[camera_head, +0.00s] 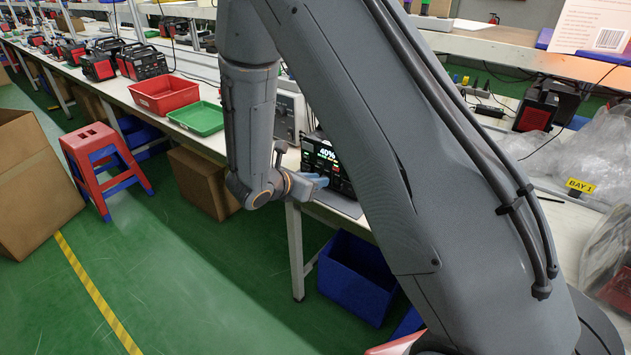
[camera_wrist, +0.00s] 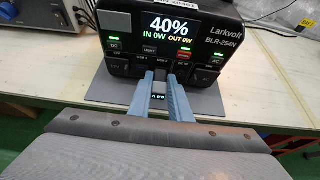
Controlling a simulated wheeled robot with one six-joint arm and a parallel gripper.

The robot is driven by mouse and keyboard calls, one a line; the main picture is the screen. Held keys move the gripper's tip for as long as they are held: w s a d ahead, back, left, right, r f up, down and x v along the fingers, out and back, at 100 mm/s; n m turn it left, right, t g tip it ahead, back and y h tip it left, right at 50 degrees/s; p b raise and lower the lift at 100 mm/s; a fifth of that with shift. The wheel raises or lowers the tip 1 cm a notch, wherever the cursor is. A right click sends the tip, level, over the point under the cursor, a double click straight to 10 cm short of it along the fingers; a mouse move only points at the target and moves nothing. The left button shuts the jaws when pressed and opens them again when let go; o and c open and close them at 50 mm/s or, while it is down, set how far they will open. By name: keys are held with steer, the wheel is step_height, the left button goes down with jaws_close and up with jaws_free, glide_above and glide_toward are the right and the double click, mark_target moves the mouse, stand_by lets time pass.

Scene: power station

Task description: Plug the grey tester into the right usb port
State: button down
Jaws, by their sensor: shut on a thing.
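The black power station (camera_wrist: 122,36) stands on the bench, its lit screen reading 40%, IN 0W, OUT 0W. It also shows in the head view (camera_head: 343,170), partly behind my arm. My gripper (camera_wrist: 160,84) is in front of its lower middle, with blue-grey fingers shut on the small grey tester (camera_wrist: 158,97). The tester's small display is lit. The tester's plug end and the usb ports are hidden or too small to make out, so I cannot tell how far it is in a port. In the head view my gripper (camera_head: 318,181) points at the power station's front.
A grey mat (camera_wrist: 105,92) lies under the power station on the pale bench (camera_wrist: 60,90). Red (camera_head: 165,95) and green (camera_head: 198,118) trays stand farther along the bench. A blue bin (camera_head: 355,280) is below.

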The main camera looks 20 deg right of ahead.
steer(key=c, duration=1.6)
jaws_free()
steer(key=shift+o, duration=0.2)
steer(key=v, duration=0.7)
steer(key=shift+s+a+b, duration=0.2)
steer(key=shift+a+b, duration=0.1)
steer(key=shift+b, duration=0.15)
steer(key=shift+r, duration=0.15)
steer(key=s+d+m+g+y, duration=0.1)
steer(key=s+d+m+g, duration=0.5)
steer(key=s+d+m, duration=0.4)
steer(key=s+a+r+m+y, duration=0.1)
steer(key=s+a+m+y, duration=0.2)
steer(key=s+m, duration=0.3)
steer(key=s+a+r+m+g+y, duration=0.1)
steer(key=s+a+m+y, duration=0.1)
steer(key=s+m+y, duration=0.3)
steer(key=s+m, duration=0.1)
steer(key=m, duration=0.3)
steer(key=shift+a+r+y, duration=0.4)
